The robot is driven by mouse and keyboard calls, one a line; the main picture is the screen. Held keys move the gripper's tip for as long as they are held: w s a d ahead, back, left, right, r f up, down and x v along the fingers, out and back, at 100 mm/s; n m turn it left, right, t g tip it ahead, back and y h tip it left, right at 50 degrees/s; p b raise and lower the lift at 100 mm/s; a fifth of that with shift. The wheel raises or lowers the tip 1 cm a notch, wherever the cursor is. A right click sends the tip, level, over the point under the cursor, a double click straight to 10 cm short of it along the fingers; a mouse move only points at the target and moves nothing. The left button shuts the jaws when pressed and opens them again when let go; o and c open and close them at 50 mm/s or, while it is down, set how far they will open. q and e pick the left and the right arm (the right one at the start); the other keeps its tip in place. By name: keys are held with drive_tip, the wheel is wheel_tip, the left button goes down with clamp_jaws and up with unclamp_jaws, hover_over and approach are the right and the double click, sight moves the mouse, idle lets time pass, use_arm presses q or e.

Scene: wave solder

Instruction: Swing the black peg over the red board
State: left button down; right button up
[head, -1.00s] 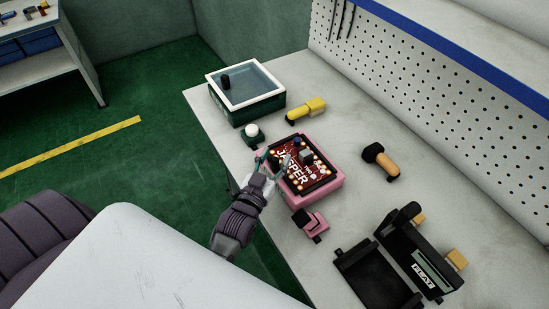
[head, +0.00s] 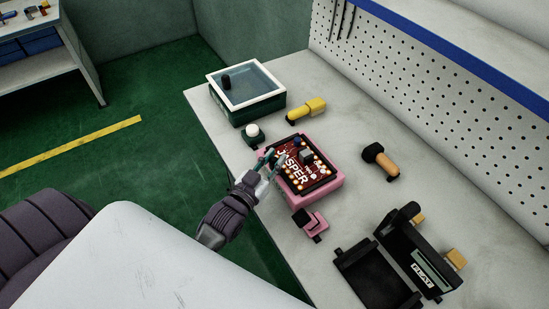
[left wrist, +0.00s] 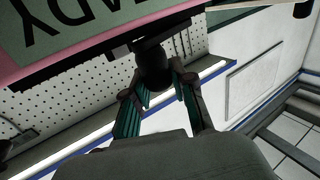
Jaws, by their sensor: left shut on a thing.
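The red board (head: 297,176), printed JASPER, lies flat in a pink fixture (head: 318,195) on the bench. It carries a grey block, a small blue part and several pale dots. My left gripper (head: 271,160) reaches in from the left to the fixture's left edge, beside the board. In the left wrist view its fingers (left wrist: 158,86) are shut around a dark round knob, the black peg (left wrist: 153,66). The peg joins a dark bar beside the pink edge. In the head view the fingers largely hide the peg. My right gripper is not in view.
A green tank (head: 262,108) with a white rim stands behind. A white button (head: 252,130), yellow tool (head: 307,110), orange-handled tool (head: 381,160) and pink clamp (head: 311,221) surround the fixture. A black open case (head: 372,277) is at front right. A pegboard (head: 430,90) backs the bench.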

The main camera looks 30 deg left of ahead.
use_arm(q)
drive_tip(key=m+h, duration=0.1)
drive_tip(key=h, duration=0.1)
drive_tip(key=m+h, duration=0.1)
drive_tip(key=h, duration=0.1)
drive_tip(key=shift+s+a+f+m+g, duration=0.1)
drive_tip(key=shift+a+m+g, duration=0.2)
drive_tip(key=shift+g, duration=0.1)
drive_tip(key=shift+a+f+m+g+h+b, duration=0.1)
drive_tip(key=shift+m+g+h+b, duration=0.3)
drive_tip(key=shift+m+h+b, duration=0.6)
drive_tip(key=m+g+h+b, duration=0.4)
drive_tip(key=g+h+b, duration=0.1)
drive_tip(key=a+m+g+h+b, duration=0.1)
drive_tip(key=m+g+h+b, duration=0.1)
drive_tip(key=h+b, duration=0.1)
drive_tip(key=shift+f+m, duration=0.1)
drive_tip(key=shift+m, duration=0.2)
drive_tip(key=shift+a+r+m+g+h+b, duration=0.1)
drive_tip(key=shift+m+g+h+b, duration=0.6)
drive_tip(key=shift+g, duration=0.55)
drive_tip(key=shift+a+r+m+g+h+b, duration=0.1)
drive_tip(key=shift+m+g+h+b, duration=0.3)
drive_tip(key=shift+m+g+b, duration=0.65)
drive_tip(key=shift+g, duration=0.4)
drive_tip(key=shift+r, duration=0.1)
drive_tip(key=c, duration=0.9)
unclamp_jaws()
drive_tip(key=shift+c, duration=0.2)
